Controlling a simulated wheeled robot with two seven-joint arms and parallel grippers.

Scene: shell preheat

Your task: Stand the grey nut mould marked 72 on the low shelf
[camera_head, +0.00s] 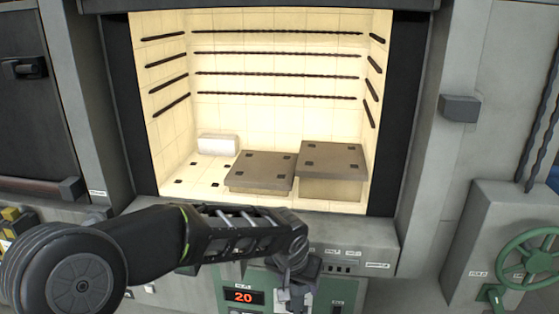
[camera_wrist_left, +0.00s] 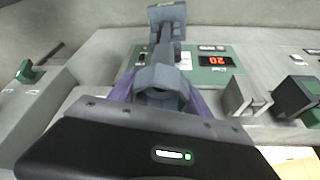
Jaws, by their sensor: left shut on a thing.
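My left gripper (camera_head: 297,288) hangs in front of the control panel below the open furnace. It is shut on a small grey thing (camera_wrist_left: 166,14), seen at the fingertips in the left wrist view. I cannot read a mark on it, so I cannot tell whether it is the mould marked 72. The low shelf (camera_head: 255,171), a grey-brown slab with dark square marks, stands on the furnace floor in the middle. A taller shelf (camera_head: 334,157) of the same kind stands to its right. My right gripper is out of view.
A white block (camera_head: 217,145) lies on the furnace floor left of the low shelf. The furnace front edge (camera_head: 350,226) lies between my gripper and the shelves. A red display (camera_head: 243,296) reads 20. A green handwheel (camera_head: 528,258) is at the right. There is open air above both shelves.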

